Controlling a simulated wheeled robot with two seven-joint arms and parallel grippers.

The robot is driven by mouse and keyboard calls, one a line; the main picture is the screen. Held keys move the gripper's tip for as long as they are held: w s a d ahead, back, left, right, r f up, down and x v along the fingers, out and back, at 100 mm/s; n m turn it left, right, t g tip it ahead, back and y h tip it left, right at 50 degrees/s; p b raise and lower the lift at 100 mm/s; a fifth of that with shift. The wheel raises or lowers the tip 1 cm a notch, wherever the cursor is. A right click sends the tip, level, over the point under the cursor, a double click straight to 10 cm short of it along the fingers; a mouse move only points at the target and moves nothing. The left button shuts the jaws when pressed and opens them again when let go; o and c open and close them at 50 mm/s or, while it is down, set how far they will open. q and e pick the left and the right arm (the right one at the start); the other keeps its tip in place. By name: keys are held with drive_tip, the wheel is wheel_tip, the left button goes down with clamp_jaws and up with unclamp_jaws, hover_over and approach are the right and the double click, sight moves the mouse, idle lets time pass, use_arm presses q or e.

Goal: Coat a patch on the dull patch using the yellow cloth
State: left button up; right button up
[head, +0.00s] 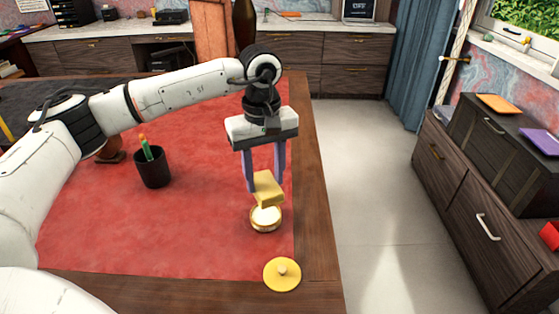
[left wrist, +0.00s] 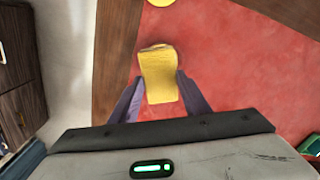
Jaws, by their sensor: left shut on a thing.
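The yellow cloth (head: 267,191) is a folded block between the purple fingers of my left gripper (head: 266,180), which is shut on it. In the left wrist view the cloth (left wrist: 159,72) sticks out past the fingertips of my left gripper (left wrist: 160,95). Right under the cloth is a small round tin (head: 265,222) with pale contents, partly covered by the cloth. I cannot tell whether cloth and contents touch. The red leather desk top (head: 190,225) lies beneath. I cannot make out a distinct dull patch on it. My right gripper is not in view.
A round yellow lid (head: 282,273) with a knob lies near the desk's front right corner. A black pen cup (head: 152,167) stands left of the gripper. The wooden desk border (head: 312,190) ends at the right. The red leather between cup and tin is clear.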

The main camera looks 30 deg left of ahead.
use_arm(q)
drive_tip(key=shift+s+f+b, duration=0.25)
drive_tip(key=shift+f+b, duration=0.05)
drive_tip(key=shift+f, duration=0.1)
drive_tip(key=shift+s+f+b, duration=0.1)
drive_tip(key=shift+f+b, duration=0.2)
drive_tip(key=shift+f, duration=0.05)
wheel_tip(320, 180, down, 4)
drive_tip(key=b, duration=0.2)
drive_tip(key=shift+b, duration=0.4)
drive_tip(key=shift+f, duration=0.2)
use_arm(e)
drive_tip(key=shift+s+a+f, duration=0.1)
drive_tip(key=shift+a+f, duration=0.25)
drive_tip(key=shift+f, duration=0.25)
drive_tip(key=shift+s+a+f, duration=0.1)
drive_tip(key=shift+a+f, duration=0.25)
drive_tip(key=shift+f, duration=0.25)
use_arm(q)
drive_tip(key=shift+f, duration=0.2)
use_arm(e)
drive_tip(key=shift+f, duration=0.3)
use_arm(q)
drive_tip(key=shift+r+p, duration=2.3)
drive_tip(key=shift+r, duration=1.25)
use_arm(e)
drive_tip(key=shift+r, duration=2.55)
